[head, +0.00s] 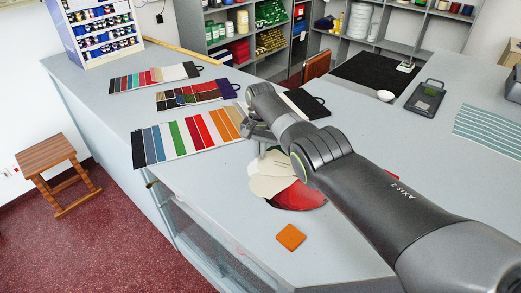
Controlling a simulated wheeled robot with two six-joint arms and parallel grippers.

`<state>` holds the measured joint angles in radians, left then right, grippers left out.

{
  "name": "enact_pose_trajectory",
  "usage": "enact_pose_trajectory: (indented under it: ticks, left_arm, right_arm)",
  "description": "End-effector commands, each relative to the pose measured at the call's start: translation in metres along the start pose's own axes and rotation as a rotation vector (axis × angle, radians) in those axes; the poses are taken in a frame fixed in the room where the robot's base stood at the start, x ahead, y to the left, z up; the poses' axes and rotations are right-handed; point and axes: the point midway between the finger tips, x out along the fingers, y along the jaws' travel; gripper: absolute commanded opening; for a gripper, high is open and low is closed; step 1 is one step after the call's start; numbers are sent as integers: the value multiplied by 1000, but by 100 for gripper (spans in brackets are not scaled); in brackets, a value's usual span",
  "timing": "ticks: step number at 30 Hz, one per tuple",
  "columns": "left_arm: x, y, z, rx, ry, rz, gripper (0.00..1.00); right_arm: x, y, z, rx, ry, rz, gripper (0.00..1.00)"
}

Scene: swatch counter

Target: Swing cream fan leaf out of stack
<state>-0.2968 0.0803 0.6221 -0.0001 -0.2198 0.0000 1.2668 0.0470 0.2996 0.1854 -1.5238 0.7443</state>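A fan stack of leaves lies on the grey counter (220,220) near its front edge. Cream leaves (266,184) show on its left side, and a red leaf (298,197) shows at its lower right. My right gripper (262,150) is at the upper edge of the cream leaves, pointing down. My own arm covers the right part of the stack. I cannot tell whether the fingers touch a leaf or how far apart they are. My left gripper is not in view.
An orange square (290,237) lies in front of the stack. Swatch cards with colour stripes (188,137) lie to the left and behind. A dark clipboard-like item (425,97) and a small white bowl (385,96) are farther right. The counter left of the orange square is clear.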

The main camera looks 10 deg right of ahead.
Motion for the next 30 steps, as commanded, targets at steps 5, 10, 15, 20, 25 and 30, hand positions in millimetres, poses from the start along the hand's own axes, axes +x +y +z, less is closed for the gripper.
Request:
enact_pose_trajectory:
  ticks: [5, 10, 15, 20, 25, 30]
  left_arm:
    - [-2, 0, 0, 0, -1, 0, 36]
    - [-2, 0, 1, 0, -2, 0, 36]
    - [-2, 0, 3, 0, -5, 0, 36]
    - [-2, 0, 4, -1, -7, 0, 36]
    - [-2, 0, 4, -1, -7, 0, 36]
    - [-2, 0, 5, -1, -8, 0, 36]
  right_arm:
    - [0, 1, 0, 56, 1, 0, 0]
    - [0, 1, 0, 81, 1, 1, 0]
    - [1, 2, 0, 86, 1, 1, 0]
    - [1, 2, 0, 85, 1, 1, 0]
    - [1, 2, 0, 85, 0, 2, 16]
    - [1, 2, 0, 85, 0, 1, 25]
